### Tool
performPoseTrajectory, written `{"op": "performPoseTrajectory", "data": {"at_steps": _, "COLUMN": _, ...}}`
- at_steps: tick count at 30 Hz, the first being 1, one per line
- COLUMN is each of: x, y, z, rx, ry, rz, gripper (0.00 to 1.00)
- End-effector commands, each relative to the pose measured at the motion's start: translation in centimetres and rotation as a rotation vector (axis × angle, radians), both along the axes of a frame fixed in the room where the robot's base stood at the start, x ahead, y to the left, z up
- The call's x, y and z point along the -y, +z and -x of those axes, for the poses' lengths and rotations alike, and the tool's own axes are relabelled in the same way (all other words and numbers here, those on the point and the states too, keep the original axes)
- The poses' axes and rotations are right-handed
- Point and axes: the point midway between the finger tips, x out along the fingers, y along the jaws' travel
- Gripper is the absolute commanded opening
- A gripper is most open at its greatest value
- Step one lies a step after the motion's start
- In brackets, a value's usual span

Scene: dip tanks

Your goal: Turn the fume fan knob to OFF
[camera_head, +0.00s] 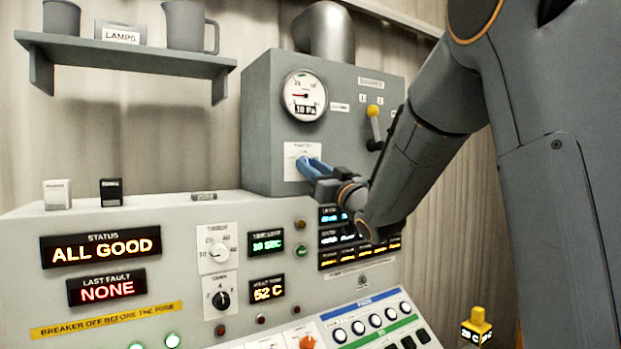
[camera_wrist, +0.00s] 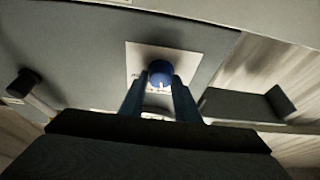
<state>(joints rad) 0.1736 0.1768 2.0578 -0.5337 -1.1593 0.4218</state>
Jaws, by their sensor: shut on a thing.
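The fume fan knob shows in the wrist view as a round blue knob (camera_wrist: 160,72) with a white pointer mark, on a white label plate (camera_wrist: 135,52). My gripper (camera_wrist: 160,88) has its two blue fingers on either side of the knob and is shut on it. In the head view my gripper (camera_head: 310,166) reaches the white plate (camera_head: 297,152) on the front of the grey fan box (camera_head: 262,130). The knob is mostly hidden there by the fingers. The lettering on the plate is too small to read, so the knob's setting cannot be told.
A round gauge (camera_head: 305,95) sits above the plate. A yellow-tipped lever (camera_head: 374,118) is to its right, near my forearm. A sloped console with a status display (camera_head: 100,246), dials and buttons lies below. A shelf (camera_head: 120,52) hangs at the upper left.

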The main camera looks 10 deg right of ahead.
Motion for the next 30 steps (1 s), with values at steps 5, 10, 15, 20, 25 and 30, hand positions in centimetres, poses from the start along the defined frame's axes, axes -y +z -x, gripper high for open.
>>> {"op": "performPoseTrajectory", "data": {"at_steps": 5, "x": 0.18, "y": -0.31, "z": -0.13, "rx": 0.053, "ry": -0.001, "rz": 0.159, "gripper": 0.07}}
{"op": "performPoseTrajectory", "data": {"at_steps": 10, "x": 0.25, "y": -0.15, "z": -0.12, "rx": 0.103, "ry": -0.001, "rz": 0.312, "gripper": 0.07}}
{"op": "performPoseTrajectory", "data": {"at_steps": 15, "x": 0.3, "y": -0.06, "z": -0.14, "rx": 0.148, "ry": -0.002, "rz": 0.454, "gripper": 0.07}}
{"op": "performPoseTrajectory", "data": {"at_steps": 20, "x": 0.28, "y": 0.0, "z": -0.13, "rx": 0.183, "ry": -0.001, "rz": 0.567, "gripper": 0.07}}
{"op": "performPoseTrajectory", "data": {"at_steps": 25, "x": 0.32, "y": 0.07, "z": -0.12, "rx": 0.211, "ry": -0.001, "rz": 0.654, "gripper": 0.07}}
{"op": "performPoseTrajectory", "data": {"at_steps": 30, "x": 0.28, "y": 0.14, "z": -0.11, "rx": 0.229, "ry": -0.001, "rz": 0.711, "gripper": 0.07}}
